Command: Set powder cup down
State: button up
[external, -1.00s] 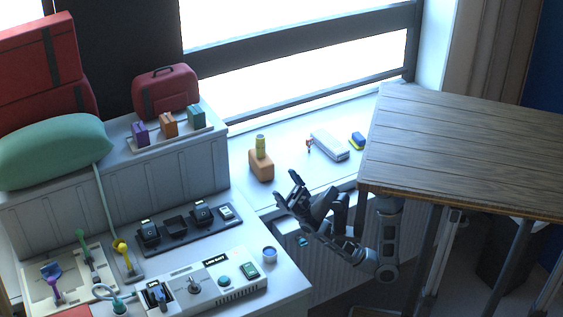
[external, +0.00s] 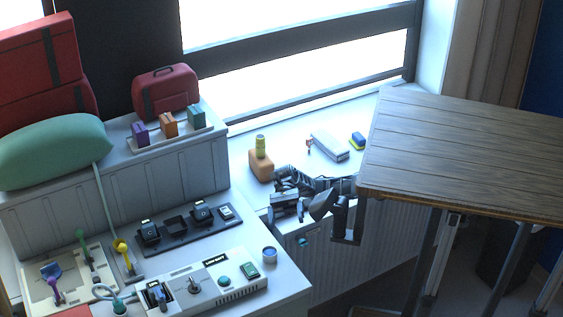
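A small round cup with a blue rim (external: 270,254) stands upright on the counter, right of the control panel; I cannot tell what it holds. A yellow cup-like piece (external: 261,143) stands on an orange block (external: 261,166) by the window. I cannot tell which, if either, is the powder cup. The dark end of my arm, where my gripper appears to be (external: 286,208), is at the counter's right edge, above and apart from the blue-rimmed cup in the picture. Its fingers are small and dark, so their opening and anything between them are unclear.
A wooden tabletop (external: 470,150) stands at the right, close to my arm. A dark tray (external: 180,238) with several small devices and a white control panel (external: 215,284) fill the counter. A grey case (external: 329,146) lies on the sill. Bare sill shows between the things there.

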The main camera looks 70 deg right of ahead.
jog(key=w+d+f+t+h, duration=0.25)
jog(key=f+h, duration=0.35)
jog(key=f, duration=0.5)
jog(key=m+t+h, duration=0.2)
jog(key=t+h, duration=0.2)
jog(key=h, duration=0.3)
send_near(268, 261)
jog(key=shift+g, duration=0.25)
jog(key=f, duration=0.2)
jog(key=w+f, duration=0.1)
jog(key=f, duration=0.1)
jog(key=a+f, duration=0.1)
jog(key=f, duration=0.2)
jog(key=shift+w+p, duration=0.2)
jog(key=shift+p, duration=0.15)
jog(key=shift+a, duration=0.1)
jog(key=c, duration=1.2)
jog(key=shift+o, duration=0.2)
jog(key=shift+r, duration=0.2)
